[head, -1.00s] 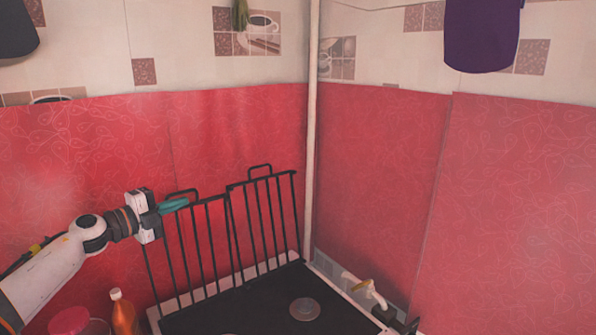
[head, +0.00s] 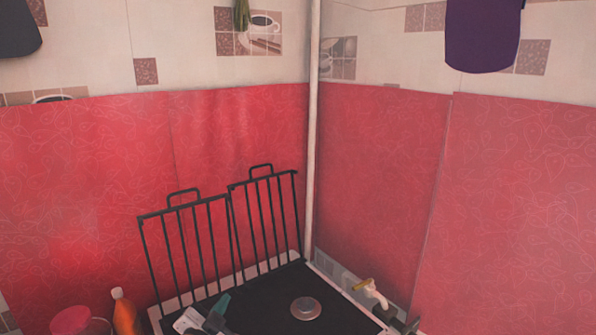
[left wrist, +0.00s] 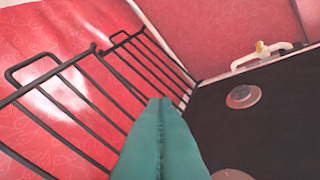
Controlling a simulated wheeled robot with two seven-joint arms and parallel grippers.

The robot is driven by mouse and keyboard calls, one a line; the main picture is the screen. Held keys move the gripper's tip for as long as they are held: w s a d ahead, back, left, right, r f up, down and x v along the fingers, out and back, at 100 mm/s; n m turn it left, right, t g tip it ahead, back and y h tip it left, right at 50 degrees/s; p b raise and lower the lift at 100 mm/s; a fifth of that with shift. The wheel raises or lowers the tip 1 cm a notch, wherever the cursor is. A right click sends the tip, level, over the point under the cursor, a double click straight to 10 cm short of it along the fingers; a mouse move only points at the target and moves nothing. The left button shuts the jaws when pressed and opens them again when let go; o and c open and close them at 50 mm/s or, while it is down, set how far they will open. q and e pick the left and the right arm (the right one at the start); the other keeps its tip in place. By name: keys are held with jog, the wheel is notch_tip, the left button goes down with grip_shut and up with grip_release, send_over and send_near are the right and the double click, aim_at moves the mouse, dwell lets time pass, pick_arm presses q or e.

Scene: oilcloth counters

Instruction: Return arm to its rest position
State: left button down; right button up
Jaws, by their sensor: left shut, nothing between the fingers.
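My left gripper (head: 217,312) shows at the bottom of the head view, low over the left part of the black stove top (head: 262,310). Its teal fingers are shut with nothing between them. They also fill the lower middle of the left wrist view (left wrist: 160,140), pressed together along a seam. The rest of the left arm is outside the head view. My right gripper is not in view.
Two black grates (head: 188,240) lean upright against the red oilcloth wall. A round burner (head: 305,308) sits on the stove top. A bottle (head: 125,312) and a red-lidded jar (head: 72,320) stand at the left. A tap-like fitting (head: 370,292) is at the right.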

pick_arm(q)
jog(key=s+a+f+n+g+y, duration=0.1)
jog(key=s+f+n+g+y, duration=0.2)
jog(key=s+f, duration=0.5)
jog(key=s+a+f+n+g, duration=0.2)
jog(key=s+f+n+g, duration=0.2)
jog(key=s, duration=0.8)
jog(key=s+a+f+n+g, duration=0.15)
jog(key=s+g, duration=0.45)
jog(key=s, duration=1.1)
notch_tip(320, 180, down, 26)
jog(key=g+b, duration=0.1)
jog(key=b, duration=0.1)
jog(key=s+a+f+g+b, duration=0.1)
jog(key=s+a+f, duration=0.1)
jog(key=s+f, duration=1.5)
notch_tip(320, 180, down, 3)
jog(key=shift+s+a+r+g, duration=0.1)
jog(key=shift+s+a+g, duration=0.1)
jog(key=shift+g, duration=0.1)
jog(key=shift+m, duration=0.25)
